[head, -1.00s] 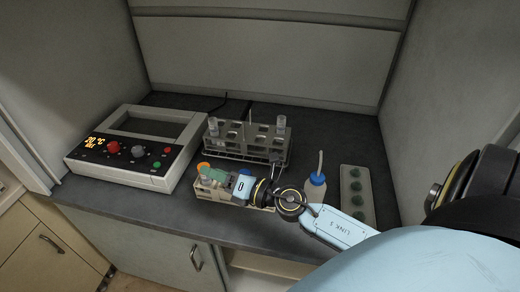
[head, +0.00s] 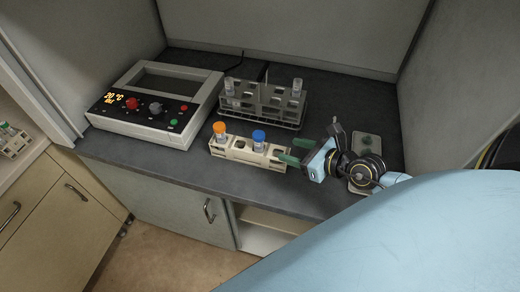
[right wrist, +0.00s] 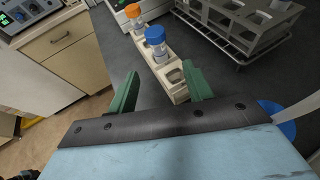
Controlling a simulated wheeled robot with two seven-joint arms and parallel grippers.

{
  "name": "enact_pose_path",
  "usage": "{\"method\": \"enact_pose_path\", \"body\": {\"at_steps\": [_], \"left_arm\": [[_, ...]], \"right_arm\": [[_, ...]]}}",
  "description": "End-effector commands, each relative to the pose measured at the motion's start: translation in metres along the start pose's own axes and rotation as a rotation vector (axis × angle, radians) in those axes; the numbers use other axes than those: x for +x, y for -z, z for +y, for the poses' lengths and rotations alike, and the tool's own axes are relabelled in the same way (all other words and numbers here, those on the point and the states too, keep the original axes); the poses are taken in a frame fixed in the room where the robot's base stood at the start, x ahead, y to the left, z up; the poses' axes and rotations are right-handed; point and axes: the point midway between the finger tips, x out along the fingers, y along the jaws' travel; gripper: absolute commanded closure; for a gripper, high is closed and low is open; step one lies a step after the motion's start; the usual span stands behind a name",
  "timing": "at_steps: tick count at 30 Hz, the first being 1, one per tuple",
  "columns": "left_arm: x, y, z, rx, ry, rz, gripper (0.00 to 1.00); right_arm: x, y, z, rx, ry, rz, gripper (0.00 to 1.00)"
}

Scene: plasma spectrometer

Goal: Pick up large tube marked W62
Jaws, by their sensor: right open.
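A large tube with a blue cap (head: 258,138) and one with an orange cap (head: 219,130) stand upright in a beige rack (head: 236,153) near the counter's front. Both also show in the right wrist view, blue cap (right wrist: 155,35) and orange cap (right wrist: 133,11). Clear-topped tubes stand at the left (head: 229,87) and right (head: 297,87) of the grey rack behind. No W62 marking is legible. My right gripper (head: 296,151) is open and empty at the beige rack's right end, its green fingers pointing left toward the blue-capped tube. My left gripper is not in view.
A heater box with a lit display (head: 158,105) stands at the left. The grey rack (head: 264,106) is behind the beige one. A pale tray with green knobs (head: 366,140) lies partly hidden behind my right arm. A bottle's blue part (right wrist: 278,120) is close at the right.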

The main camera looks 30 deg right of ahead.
Motion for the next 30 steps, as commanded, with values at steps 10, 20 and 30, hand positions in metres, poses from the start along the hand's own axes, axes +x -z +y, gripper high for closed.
{"method": "enact_pose_path", "body": {"at_steps": [10,20,30], "left_arm": [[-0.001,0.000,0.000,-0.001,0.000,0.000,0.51],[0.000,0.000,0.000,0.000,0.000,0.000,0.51],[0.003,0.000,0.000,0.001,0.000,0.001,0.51]], "right_arm": [[0.056,-0.001,0.000,0.000,0.000,-0.002,0.49],[0.082,0.000,0.001,0.002,0.000,-0.001,0.49],[0.125,0.003,0.003,0.000,0.000,-0.003,0.49]]}}
